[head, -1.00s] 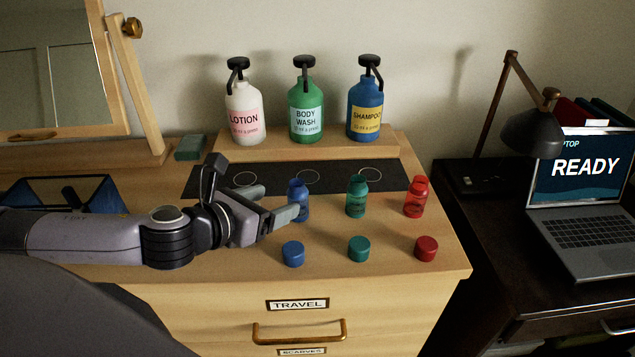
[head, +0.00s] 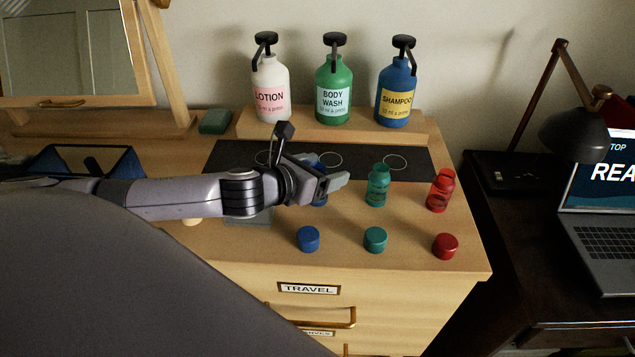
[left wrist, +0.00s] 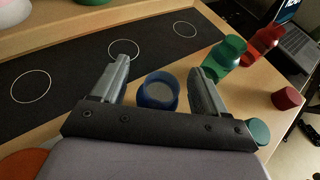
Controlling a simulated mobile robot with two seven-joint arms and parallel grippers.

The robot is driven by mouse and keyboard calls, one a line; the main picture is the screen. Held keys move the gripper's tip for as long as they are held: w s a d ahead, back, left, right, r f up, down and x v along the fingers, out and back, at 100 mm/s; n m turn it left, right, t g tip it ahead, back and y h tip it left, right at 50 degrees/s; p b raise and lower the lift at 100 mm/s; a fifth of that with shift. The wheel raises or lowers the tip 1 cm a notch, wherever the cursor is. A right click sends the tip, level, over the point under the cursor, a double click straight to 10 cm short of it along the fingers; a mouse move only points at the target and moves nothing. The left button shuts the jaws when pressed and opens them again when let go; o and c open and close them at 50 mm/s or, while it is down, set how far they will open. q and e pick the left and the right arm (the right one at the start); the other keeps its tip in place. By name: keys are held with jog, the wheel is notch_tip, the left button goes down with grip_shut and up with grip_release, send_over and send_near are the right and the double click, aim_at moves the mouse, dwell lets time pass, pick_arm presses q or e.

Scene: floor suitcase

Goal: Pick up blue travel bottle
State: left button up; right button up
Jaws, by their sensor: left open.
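The blue travel bottle (head: 320,202) stands on the dresser top, mostly hidden behind my left gripper (head: 330,178) in the head view. In the left wrist view the blue bottle (left wrist: 158,92) shows from above, uncapped, between the two spread fingers of my left gripper (left wrist: 163,80). I see a gap on each side of it, so the fingers do not appear to touch it. The blue cap (head: 308,239) lies apart, nearer the dresser's front edge. My right gripper is not in view.
A green travel bottle (head: 377,186) and a red one (head: 441,191) stand to the right, with a teal cap (head: 375,240) and red cap (head: 445,246) in front. Pump bottles (head: 334,88) stand on a raised shelf (head: 240,128) behind. A dark mat (head: 225,158) lies between.

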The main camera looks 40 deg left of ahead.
pick_arm(q)
jog(key=shift+w+f, duration=0.1)
jog(key=shift+w, duration=0.2)
jog(key=shift+c, duration=0.4)
jog(key=c, duration=1)
jog(key=shift+o, duration=0.2)
